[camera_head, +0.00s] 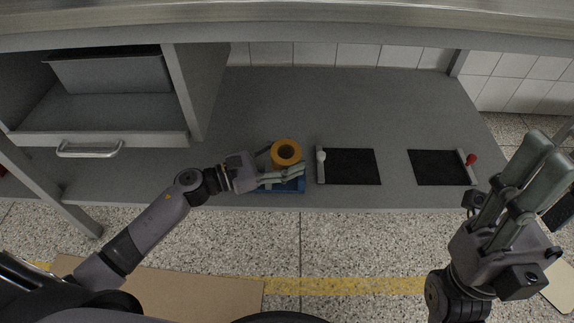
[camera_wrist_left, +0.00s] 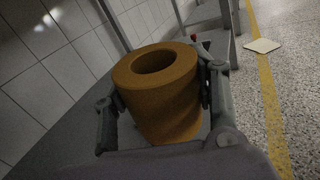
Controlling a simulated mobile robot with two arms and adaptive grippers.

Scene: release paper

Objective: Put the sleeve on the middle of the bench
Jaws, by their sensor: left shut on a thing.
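The sleeve is an orange-yellow hollow cylinder (camera_head: 286,153), upright, near the front edge of the grey bench (camera_head: 330,100). My left gripper (camera_head: 285,172) is shut on it, and in the left wrist view the sleeve (camera_wrist_left: 163,95) stands between the two fingers, one on each side. A blue object (camera_head: 284,187) shows just below and in front of the sleeve; the gripper hides part of it. I cannot tell whether the sleeve touches what is under it. My right gripper (camera_head: 545,152) is at the right, open and empty, in front of the bench.
Two black pads lie on the bench: one (camera_head: 352,167) with a white-knobbed bar at its left, the other (camera_head: 436,168) with a red-knobbed bar at its right. A grey bin (camera_head: 110,72) sits in a cubby at the left. The bench behind the pads is clear.

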